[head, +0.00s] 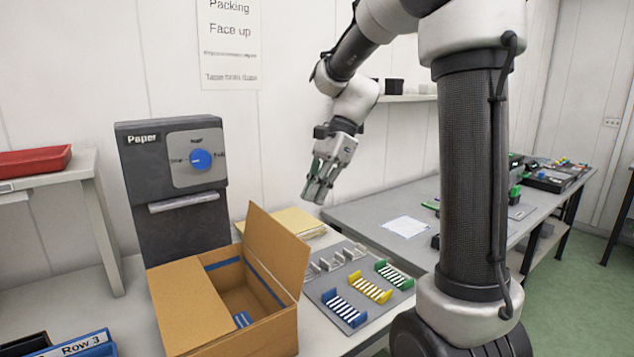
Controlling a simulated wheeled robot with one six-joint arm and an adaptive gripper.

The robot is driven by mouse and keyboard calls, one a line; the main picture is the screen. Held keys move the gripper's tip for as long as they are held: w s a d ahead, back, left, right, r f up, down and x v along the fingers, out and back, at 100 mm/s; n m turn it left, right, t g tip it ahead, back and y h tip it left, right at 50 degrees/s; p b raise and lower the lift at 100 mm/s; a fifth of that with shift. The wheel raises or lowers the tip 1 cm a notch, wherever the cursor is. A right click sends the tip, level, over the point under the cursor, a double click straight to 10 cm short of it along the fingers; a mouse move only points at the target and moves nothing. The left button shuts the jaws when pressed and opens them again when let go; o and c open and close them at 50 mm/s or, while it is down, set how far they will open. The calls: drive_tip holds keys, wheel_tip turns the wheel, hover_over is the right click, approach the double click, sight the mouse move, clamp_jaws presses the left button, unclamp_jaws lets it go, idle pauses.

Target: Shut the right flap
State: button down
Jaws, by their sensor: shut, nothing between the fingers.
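A brown cardboard box (245,340) stands on the table at the lower left. Its right flap (275,248) stands up, leaning a little to the right. Its left flap (192,302) lies flat over the left part of the opening. The inside shows between them, with blue strips along the walls. A small blue piece shows near the front of the opening; I cannot tell what it is. My gripper (318,192) is shut and empty. It hangs in the air above and to the right of the right flap, apart from it, with its fingers pointing down.
A dark paper dispenser (175,230) with a blue knob stands behind the box. Yellowish folders (293,222) lie behind the flap. A grey board with blue, yellow (370,289) and green racks lies right of the box. A red tray (35,162) is at the left.

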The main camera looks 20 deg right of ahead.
sight(270, 244)
drive_tip(key=s+a+f, duration=0.1)
drive_tip(key=a+f, duration=0.2)
drive_tip(key=a, duration=0.3)
drive_tip(key=shift+s+a+f, duration=0.15)
drive_tip(key=shift+f, duration=0.05)
